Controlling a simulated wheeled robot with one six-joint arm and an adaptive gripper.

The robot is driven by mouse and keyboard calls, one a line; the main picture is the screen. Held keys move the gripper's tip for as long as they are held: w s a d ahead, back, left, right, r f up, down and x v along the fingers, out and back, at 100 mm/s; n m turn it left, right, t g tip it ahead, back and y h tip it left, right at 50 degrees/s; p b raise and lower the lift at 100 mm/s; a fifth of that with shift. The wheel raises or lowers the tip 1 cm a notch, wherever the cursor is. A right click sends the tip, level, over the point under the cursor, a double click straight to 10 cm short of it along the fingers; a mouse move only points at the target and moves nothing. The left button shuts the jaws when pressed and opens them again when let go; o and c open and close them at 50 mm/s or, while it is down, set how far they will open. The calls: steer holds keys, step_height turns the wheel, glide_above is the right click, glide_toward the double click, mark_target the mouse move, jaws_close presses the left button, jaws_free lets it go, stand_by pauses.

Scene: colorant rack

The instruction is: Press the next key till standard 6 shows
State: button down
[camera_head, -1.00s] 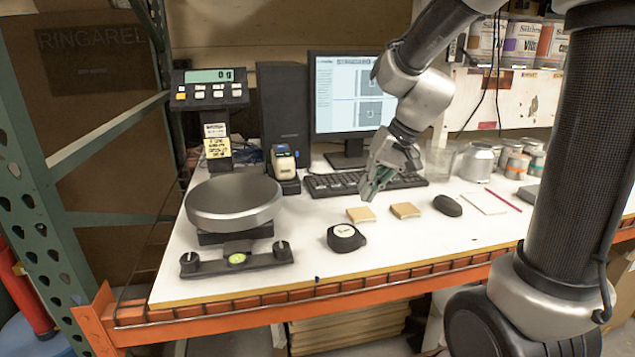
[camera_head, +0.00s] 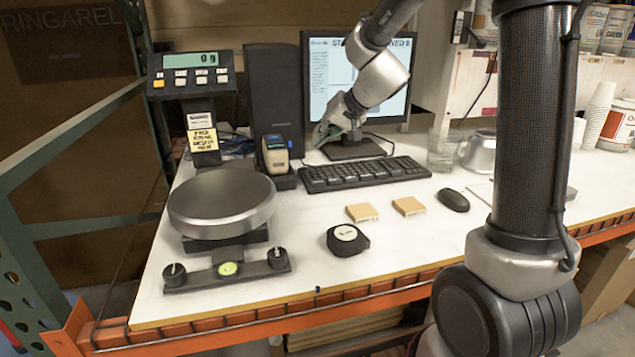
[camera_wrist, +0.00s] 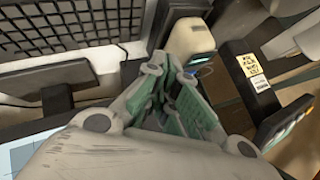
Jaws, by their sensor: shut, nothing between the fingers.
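The monitor (camera_head: 326,75) stands at the back of the bench with a lit page. My arm crosses its screen, so only parts of the heading show and I cannot read a standard number. The black keyboard (camera_head: 365,173) lies in front of it; it also shows at the upper left of the wrist view (camera_wrist: 65,25). My gripper (camera_head: 323,138) is shut and empty, above and behind the keyboard's left part, in front of the monitor's lower left. In the wrist view its fingers (camera_wrist: 163,68) meet near the handheld instrument (camera_wrist: 190,38), apparently without touching it. No key labelled next is legible.
The handheld instrument sits in its dock (camera_head: 283,181) left of the keyboard. A scale display (camera_head: 192,75) reading 0 g and a round pan (camera_head: 222,203) stand at left. Two tan blocks (camera_head: 362,212), a tape measure (camera_head: 347,240) and a mouse (camera_head: 453,200) lie in front.

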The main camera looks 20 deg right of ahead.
mark_target(320, 180)
steer(key=shift+f, duration=4.45)
steer(key=shift+f, duration=0.4)
steer(key=shift+f, duration=0.35)
steer(key=shift+r, duration=0.8)
steer(key=shift+r, duration=2.5)
